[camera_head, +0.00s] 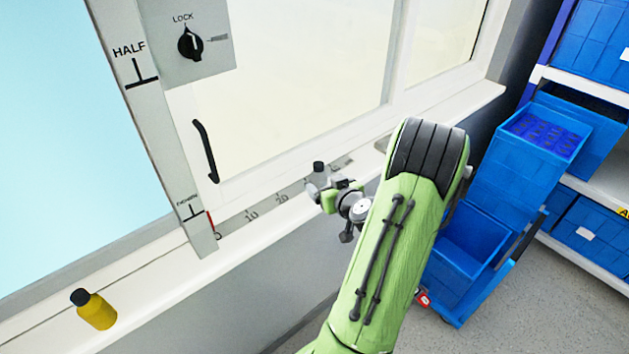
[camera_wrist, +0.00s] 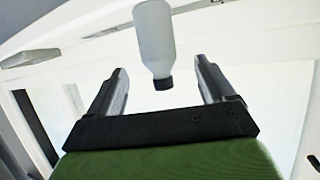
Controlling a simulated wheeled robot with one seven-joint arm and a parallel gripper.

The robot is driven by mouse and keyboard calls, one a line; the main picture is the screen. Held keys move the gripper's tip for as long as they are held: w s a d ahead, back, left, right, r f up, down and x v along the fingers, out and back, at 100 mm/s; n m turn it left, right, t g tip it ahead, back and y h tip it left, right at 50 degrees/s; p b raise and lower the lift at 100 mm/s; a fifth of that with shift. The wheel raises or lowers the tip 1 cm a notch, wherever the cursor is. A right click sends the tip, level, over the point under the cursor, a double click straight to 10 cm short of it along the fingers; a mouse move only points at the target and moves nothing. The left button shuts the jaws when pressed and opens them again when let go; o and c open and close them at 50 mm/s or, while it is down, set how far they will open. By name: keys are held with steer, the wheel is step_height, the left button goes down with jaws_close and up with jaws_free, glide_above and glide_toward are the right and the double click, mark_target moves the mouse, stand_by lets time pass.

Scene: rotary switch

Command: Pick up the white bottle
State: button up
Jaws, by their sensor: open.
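The white bottle (camera_wrist: 153,38) has a dark cap and shows upside down in the wrist view, at the top middle, beyond the fingertips. In the head view the bottle (camera_head: 319,177) stands on the window ledge, its lower part hidden behind my gripper (camera_head: 322,190). In the wrist view my gripper (camera_wrist: 161,74) is open, with its two fingers to either side of the line to the bottle. The cap's end lies near the gap between the fingertips.
A yellow bottle (camera_head: 96,309) with a black cap stands on the ledge (camera_head: 262,243) at the left. A rotary switch (camera_head: 190,44) and a black handle (camera_head: 205,151) are on the window. Blue crates (camera_head: 529,160) stand on a cart at the right.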

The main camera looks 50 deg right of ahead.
mark_target(316, 176)
steer(key=p+x, duration=0.1)
steer(key=x, duration=0.7)
steer(key=shift+w+d+f, duration=0.1)
steer(key=shift+d+f, duration=0.05)
steer(key=shift+d, duration=0.05)
steer(key=shift+c, duration=0.3)
steer(key=c, duration=1)
steer(key=shift+c, duration=0.2)
